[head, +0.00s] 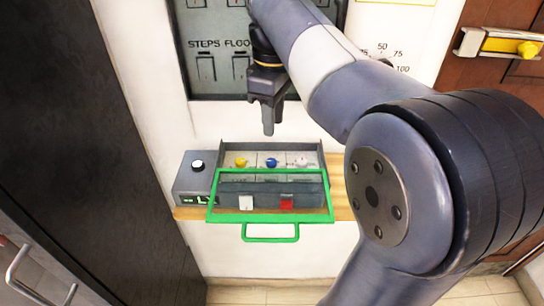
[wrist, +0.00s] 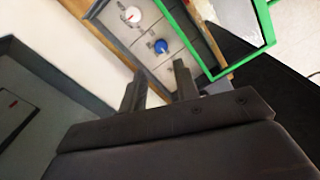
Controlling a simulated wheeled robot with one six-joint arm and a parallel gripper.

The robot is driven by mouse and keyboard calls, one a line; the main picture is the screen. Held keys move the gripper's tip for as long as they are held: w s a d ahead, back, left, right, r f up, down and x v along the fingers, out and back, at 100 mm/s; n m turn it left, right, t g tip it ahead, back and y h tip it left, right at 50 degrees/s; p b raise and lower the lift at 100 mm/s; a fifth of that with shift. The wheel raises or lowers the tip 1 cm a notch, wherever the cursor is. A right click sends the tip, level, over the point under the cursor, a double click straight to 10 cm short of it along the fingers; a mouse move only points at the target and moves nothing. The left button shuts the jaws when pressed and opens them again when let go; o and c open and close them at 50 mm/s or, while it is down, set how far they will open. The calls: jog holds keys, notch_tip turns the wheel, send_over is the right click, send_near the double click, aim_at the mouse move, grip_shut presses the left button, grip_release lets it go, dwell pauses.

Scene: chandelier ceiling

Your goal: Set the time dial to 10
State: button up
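A grey control box (head: 226,176) sits on a wooden shelf and carries a yellow knob (head: 240,161), a blue knob (head: 272,162) and a white knob (head: 302,160) in a row. A side unit (head: 184,186) at its left has a white knob with a dark base (head: 198,165) and a small green display. The labels are too small to read, so I cannot tell which is the time dial. My gripper (head: 268,118) hangs above the box, apart from the knobs. In the wrist view, its fingers (wrist: 160,84) are spread and empty, near the blue knob (wrist: 161,46) and white knob (wrist: 133,15).
A green-framed clear cover (head: 326,190) with a front handle stands over the box's front, where a white and a red switch (head: 287,202) show. A wall panel (head: 205,30) is behind my gripper. A dark cabinet (head: 80,120) bounds the left.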

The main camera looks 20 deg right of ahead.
aim_at(273, 161)
notch_tip(273, 161, down, 10)
jog(key=shift+r+b, duration=0.1)
jog(key=shift+b, duration=0.75)
grip_shut()
